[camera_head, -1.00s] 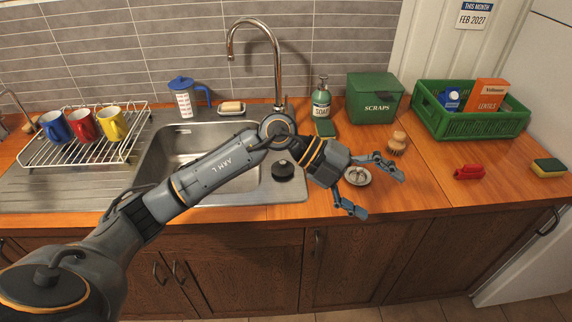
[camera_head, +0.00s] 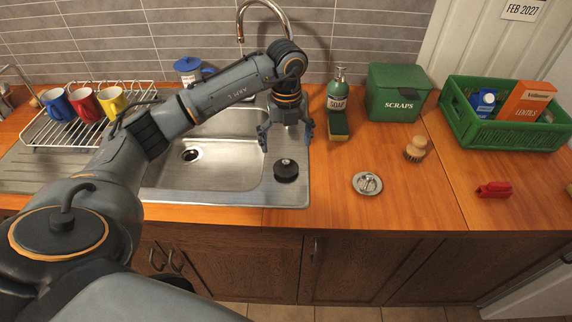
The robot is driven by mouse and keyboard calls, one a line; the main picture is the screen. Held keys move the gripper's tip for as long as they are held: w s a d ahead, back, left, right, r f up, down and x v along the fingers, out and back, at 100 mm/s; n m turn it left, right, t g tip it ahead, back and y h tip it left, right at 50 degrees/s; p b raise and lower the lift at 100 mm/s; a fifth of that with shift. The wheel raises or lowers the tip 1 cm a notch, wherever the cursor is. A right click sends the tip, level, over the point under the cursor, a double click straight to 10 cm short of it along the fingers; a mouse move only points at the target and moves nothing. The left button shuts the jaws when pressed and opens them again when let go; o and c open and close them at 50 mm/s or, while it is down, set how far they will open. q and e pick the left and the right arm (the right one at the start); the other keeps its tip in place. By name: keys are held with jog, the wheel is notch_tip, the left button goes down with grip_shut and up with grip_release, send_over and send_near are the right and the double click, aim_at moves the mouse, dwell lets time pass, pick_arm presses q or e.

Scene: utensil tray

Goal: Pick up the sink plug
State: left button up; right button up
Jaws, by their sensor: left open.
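The black round sink plug (camera_head: 286,171) lies on the steel rim at the right of the sink (camera_head: 220,188), near its front. My left gripper (camera_head: 286,142) points down with its fingers spread, one to each side. In the picture it is just above and behind the plug, apart from it and empty; its exact height is hard to judge. The plug is in full view. My right gripper is not in view.
A metal strainer (camera_head: 367,184) lies on the counter to the right. Behind are a soap bottle (camera_head: 340,95), a sponge (camera_head: 338,126), a scraps bin (camera_head: 397,95) and a wooden brush (camera_head: 415,149). The tap (camera_head: 240,24) rises behind my arm. The front counter is clear.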

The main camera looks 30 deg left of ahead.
aim_at(285, 160)
pick_arm(q)
notch_tip(285, 160, down, 3)
jog(key=shift+f+p, duration=0.1)
jog(key=shift+p, duration=0.7)
notch_tip(285, 160, down, 2)
jog(key=shift+a+f+p, duration=0.1)
jog(key=shift+f+p, duration=0.15)
jog(key=shift+p, duration=0.2)
jog(key=shift+f, duration=0.55)
jog(key=c, duration=1.8)
jog(key=shift+s, duration=0.2)
grip_shut()
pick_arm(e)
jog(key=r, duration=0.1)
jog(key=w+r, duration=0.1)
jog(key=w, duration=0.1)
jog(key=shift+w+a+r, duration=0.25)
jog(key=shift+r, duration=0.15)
